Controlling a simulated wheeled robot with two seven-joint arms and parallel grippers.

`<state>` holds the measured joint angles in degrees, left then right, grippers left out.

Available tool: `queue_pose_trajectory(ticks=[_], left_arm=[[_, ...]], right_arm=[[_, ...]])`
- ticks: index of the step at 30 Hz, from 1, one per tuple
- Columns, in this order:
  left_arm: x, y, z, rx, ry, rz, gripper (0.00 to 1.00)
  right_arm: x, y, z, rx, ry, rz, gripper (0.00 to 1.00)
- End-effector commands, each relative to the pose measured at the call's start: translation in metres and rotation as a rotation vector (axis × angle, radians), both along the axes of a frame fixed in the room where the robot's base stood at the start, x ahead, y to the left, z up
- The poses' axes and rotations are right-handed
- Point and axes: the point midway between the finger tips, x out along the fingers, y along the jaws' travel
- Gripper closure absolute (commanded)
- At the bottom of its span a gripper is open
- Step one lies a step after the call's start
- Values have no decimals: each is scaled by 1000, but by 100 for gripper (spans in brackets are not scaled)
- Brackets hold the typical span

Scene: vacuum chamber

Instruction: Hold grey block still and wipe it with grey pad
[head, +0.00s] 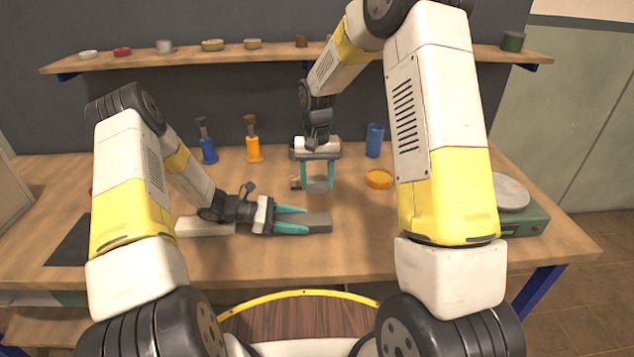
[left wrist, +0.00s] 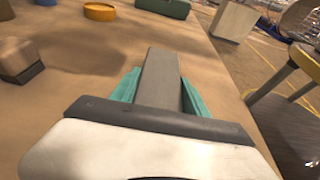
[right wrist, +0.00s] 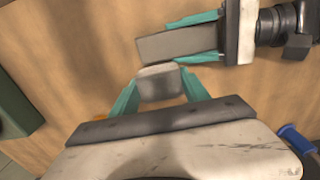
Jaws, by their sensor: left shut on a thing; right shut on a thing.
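The grey block (head: 318,222) lies low over the front middle of the table, pointing right. My left gripper (head: 291,221) is shut on it from the left; the block also shows between the teal fingers in the left wrist view (left wrist: 160,78). My right gripper (head: 317,178) points down behind the block, shut on the grey pad (head: 318,184). In the right wrist view the pad (right wrist: 160,83) sits between the fingertips, close beside the block (right wrist: 180,44). The head view shows a gap between them; whether the pad is above table height is unclear.
An orange dish (head: 378,180) and a blue cup (head: 374,141) stand right of my right gripper. Blue (head: 208,150) and orange (head: 253,151) holders stand behind. A green scale (head: 530,219) is at the right.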

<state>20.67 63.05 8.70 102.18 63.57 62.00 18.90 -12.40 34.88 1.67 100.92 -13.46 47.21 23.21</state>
Motion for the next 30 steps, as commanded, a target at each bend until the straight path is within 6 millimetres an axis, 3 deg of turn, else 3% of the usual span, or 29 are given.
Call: queue_pose_trajectory(ticks=[5,6,10,22,30], left_arm=[[0,0,-1,2,0,1,73],[0,0,-1,2,0,1,45],[0,0,-1,2,0,1,22],[1,7,2,2,-2,2,22],[2,57,17,3,-4,5,22]], right_arm=[[0,0,0,0,0,0,84],[0,0,0,0,0,0,84],[0,0,0,0,0,0,84],[0,0,0,0,0,0,84],[0,0,0,0,0,0,84]])
